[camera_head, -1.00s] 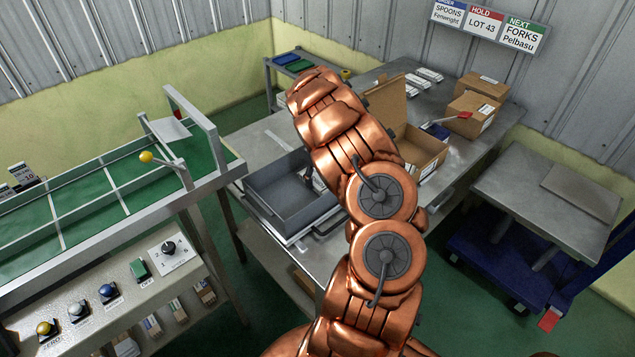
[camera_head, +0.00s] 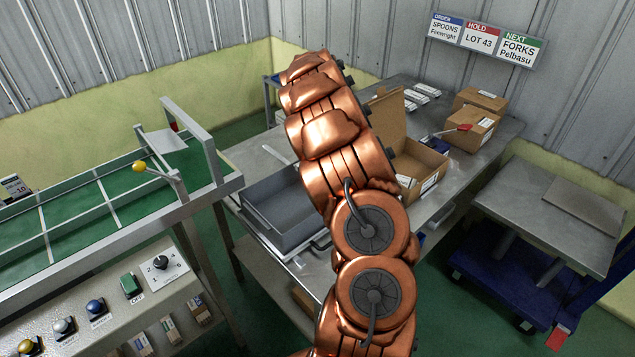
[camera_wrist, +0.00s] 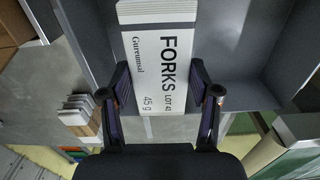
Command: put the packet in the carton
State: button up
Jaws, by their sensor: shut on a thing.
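The packet (camera_wrist: 158,70) is white, printed "FORKS", "Gureumsal", "45 g" and a lot number that looks like 43. My gripper (camera_wrist: 160,82) is shut on it, one finger on each side, with the grey tray behind it in the wrist view. My arm hides gripper and packet in the head view. The open brown carton (camera_head: 428,160), flap raised, stands on the steel table right of my arm. A white label is on its side. My arm hides part of it, and its contents are not clear.
The grey tray (camera_head: 262,222) sits at the table's near left edge. Closed cartons (camera_head: 470,133) and white packets (camera_head: 425,90) stand behind the open carton. A wall sign (camera_head: 482,43) reads "HOLD LOT 43". A green-topped conveyor (camera_head: 80,215) is at left, a blue cart (camera_head: 510,275) at right.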

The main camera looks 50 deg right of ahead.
aim_at(413, 169)
jog(key=k, duration=1)
